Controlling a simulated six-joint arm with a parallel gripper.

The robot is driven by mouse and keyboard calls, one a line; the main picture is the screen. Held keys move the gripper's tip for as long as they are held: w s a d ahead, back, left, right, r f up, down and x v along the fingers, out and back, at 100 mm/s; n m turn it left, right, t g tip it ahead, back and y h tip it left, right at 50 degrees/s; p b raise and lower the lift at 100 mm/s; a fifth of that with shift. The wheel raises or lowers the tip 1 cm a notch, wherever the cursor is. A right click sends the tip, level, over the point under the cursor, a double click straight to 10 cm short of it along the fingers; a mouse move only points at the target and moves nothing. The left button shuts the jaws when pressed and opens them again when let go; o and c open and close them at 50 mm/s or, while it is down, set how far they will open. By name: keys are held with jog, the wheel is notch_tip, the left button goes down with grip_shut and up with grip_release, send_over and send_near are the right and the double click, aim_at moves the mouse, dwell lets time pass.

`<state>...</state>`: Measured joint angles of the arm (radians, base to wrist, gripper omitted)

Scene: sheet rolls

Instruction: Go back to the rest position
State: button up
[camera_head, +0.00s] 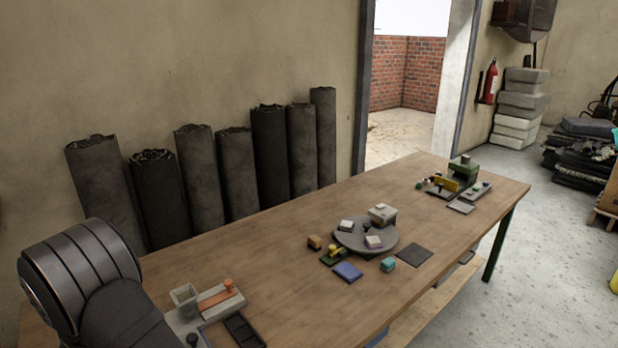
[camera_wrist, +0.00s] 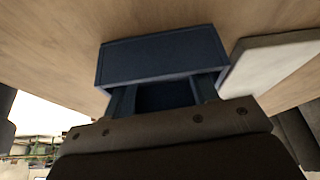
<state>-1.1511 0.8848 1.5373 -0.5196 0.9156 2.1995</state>
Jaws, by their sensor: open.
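In the head view my dark arm fills the lower left corner, and the gripper itself is hidden there. No marker of a rest position shows.
A pale slab (camera_wrist: 275,56) lies right of the blue piece. On the long wooden table (camera_head: 300,290) stand a grey fixture with an orange bar (camera_head: 217,297), a dark tray (camera_head: 243,331) and a round grey plate (camera_head: 353,240) with small blocks. Dark rolls (camera_head: 200,180) lean on the wall.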

jog(key=v, duration=1.2)
jog(key=x, duration=1.2)
jog(key=shift+w+f, duration=0.15)
notch_tip(320, 180, up, 5)
jog(key=shift+w, duration=0.1)
jog(key=w+d+r, duration=0.1)
jog(key=d+r, duration=0.1)
jog(key=d, duration=0.1)
jog(key=w+d+r, duration=0.2)
jog(key=d, duration=0.2)
jog(key=w+d+r, duration=0.1)
jog(key=d+r, duration=0.1)
jog(key=d, duration=0.1)
jog(key=shift+w+d+r, duration=0.3)
jog(key=shift+w+r, duration=0.05)
jog(key=shift+w, duration=0.05)
jog(key=w+a+r+n+t+y, duration=0.1)
jog(key=w+a+r+n+y, duration=0.1)
jog(key=w+a+r+n, duration=0.35)
jog(key=w+a+r+n+y, duration=0.2)
jog(key=w+a+n, duration=0.35)
jog(key=a, duration=0.25)
notch_tip(320, 180, down, 7)
jog(key=m, duration=0.1)
jog(key=shift+f, duration=0.15)
